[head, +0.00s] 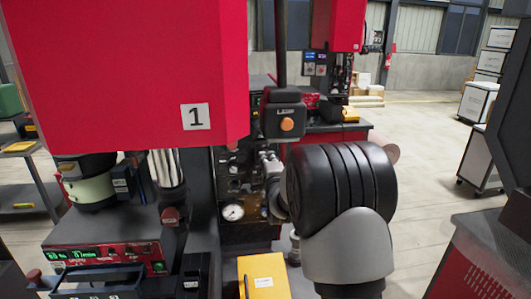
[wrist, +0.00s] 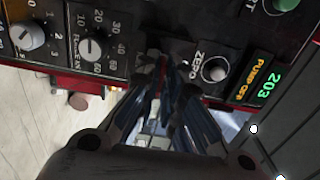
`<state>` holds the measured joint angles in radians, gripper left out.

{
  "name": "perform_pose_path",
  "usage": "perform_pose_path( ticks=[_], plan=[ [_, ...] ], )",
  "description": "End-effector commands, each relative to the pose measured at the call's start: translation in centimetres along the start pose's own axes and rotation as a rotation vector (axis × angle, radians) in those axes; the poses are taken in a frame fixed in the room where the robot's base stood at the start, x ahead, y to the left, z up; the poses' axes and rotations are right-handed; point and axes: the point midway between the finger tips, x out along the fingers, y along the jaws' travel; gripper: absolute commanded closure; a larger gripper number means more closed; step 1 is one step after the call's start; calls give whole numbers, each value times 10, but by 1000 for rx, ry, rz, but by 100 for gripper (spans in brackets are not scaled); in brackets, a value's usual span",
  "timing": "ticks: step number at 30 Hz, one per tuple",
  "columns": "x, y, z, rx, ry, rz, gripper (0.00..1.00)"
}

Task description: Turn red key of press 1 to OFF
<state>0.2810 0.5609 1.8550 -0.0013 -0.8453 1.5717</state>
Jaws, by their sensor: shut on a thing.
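Press 1 fills the left of the head view, with its red housing (head: 130,80) and a white "1" plate (head: 195,117). In the wrist view, my gripper (wrist: 167,68) is at a dark control panel (wrist: 138,14), between a numbered dial (wrist: 90,48) and a knob marked ZERO (wrist: 214,69). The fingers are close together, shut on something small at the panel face. The fingertips hide it, so the red key and its angle do not show clearly. In the head view, my arm hides the gripper.
A display (wrist: 263,80) beside the ZERO knob reads "203" and "PUMP OFF". Another dial (wrist: 33,36) is at the left. In the head view, a pressure gauge (head: 232,212) and a yellow box (head: 264,277) are close to my arm. Open floor (head: 430,130) lies at the right.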

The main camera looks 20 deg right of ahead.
Motion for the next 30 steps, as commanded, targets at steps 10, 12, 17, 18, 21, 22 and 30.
perform_pose_path(
  ticks=[10, 12, 17, 18, 21, 22, 30],
  plan=[
    [0, 0, 0, 0, 0, 0, 100],
    [0, 0, 0, -8, 0, 0, 100],
    [0, 1, 0, -78, 0, -2, 100],
    [0, 1, 0, -100, 0, -2, 100],
    [0, 2, 0, -157, 0, -1, 100],
    [0, 2, 0, -175, 0, -1, 100],
    [0, 2, 0, -332, 0, 0, 100]
  ],
)
